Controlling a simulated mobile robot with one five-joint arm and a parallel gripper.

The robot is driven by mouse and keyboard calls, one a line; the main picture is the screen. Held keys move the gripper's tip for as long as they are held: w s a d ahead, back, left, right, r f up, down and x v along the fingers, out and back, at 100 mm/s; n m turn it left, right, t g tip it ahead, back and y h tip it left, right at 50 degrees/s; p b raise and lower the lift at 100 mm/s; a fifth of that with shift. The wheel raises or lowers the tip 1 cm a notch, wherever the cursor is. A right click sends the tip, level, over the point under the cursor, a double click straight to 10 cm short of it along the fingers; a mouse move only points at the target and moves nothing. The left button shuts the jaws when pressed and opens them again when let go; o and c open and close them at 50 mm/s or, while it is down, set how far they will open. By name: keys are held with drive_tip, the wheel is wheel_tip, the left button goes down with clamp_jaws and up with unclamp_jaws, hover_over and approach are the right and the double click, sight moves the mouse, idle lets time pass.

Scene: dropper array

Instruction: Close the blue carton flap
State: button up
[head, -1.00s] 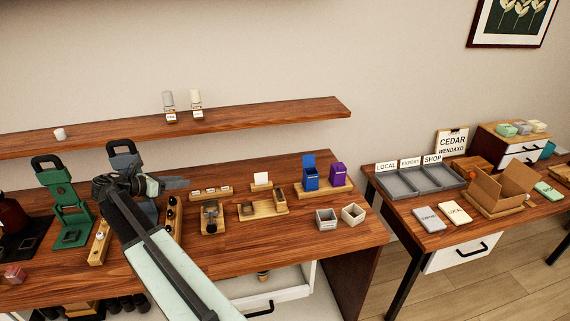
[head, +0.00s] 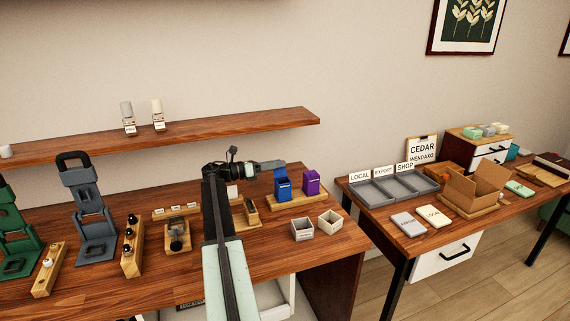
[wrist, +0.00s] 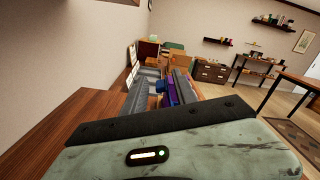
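The blue carton (head: 284,190) stands upright on a wooden base, left of the closed purple carton (head: 312,184). Its blue flap (head: 280,173) stands raised at the back, so the carton is open on top. My gripper (head: 282,163) points right, and in the head view its tips overlap the area just above the flap. I cannot tell whether they touch it. In the wrist view, blue (wrist: 160,87) and purple (wrist: 172,96) surfaces show ahead between the two grey fingers, which look apart with nothing held.
Two small open boxes (head: 316,226) stand in front of the cartons. A wooden shelf (head: 220,130) hangs on the wall behind. A second table at the right holds a grey tray (head: 374,193) and an open cardboard box (head: 475,185). The bench front is mostly clear.

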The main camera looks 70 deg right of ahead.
drive_tip(key=x, duration=0.3)
drive_tip(key=shift+s+d, duration=0.2)
drive_tip(key=shift+s, duration=0.05)
clamp_jaws()
drive_tip(key=shift+a, duration=0.1)
drive_tip(key=s+a+m, duration=0.4)
drive_tip(key=m, duration=1.2)
drive_tip(key=shift+a+f+b, duration=0.4)
drive_tip(key=shift+f+b, duration=0.05)
drive_tip(key=shift+m, duration=0.3)
